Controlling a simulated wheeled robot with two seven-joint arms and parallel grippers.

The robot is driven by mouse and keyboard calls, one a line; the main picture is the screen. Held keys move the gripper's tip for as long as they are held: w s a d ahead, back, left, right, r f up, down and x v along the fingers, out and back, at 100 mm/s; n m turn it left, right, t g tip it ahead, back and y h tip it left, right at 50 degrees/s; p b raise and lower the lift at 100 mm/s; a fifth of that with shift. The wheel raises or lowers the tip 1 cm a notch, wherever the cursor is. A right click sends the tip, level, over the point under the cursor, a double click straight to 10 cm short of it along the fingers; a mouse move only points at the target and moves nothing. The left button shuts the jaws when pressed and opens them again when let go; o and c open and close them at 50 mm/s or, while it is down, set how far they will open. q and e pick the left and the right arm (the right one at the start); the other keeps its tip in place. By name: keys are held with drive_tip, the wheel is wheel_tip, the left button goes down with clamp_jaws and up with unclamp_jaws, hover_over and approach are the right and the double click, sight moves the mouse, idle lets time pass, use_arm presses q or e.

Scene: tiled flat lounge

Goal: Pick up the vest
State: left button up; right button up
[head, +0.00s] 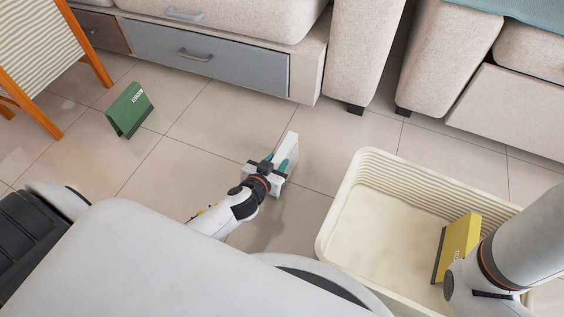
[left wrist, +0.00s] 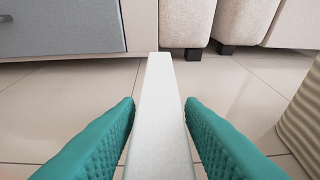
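I cannot make out anything that is clearly a vest. A slim white box-like item (head: 288,148) stands upright on the tiles in the head view. In the left wrist view the white item (left wrist: 160,115) runs up the middle between the teal fingers. My left gripper (head: 279,165) is open around it, with a narrow gap on each side (left wrist: 160,125). My right arm comes in at the lower right over the cream basket; its gripper is not visible.
The cream basket (head: 338,207) holds a yellow book-like item (head: 458,245). A green book-like item (head: 129,109) stands on the floor at left, near a striped chair (head: 45,45). Drawers (head: 207,62) and sofas (head: 362,50) line the back; a teal cloth (head: 530,12) lies at top right.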

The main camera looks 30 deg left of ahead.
use_arm(q)
clamp_jaws()
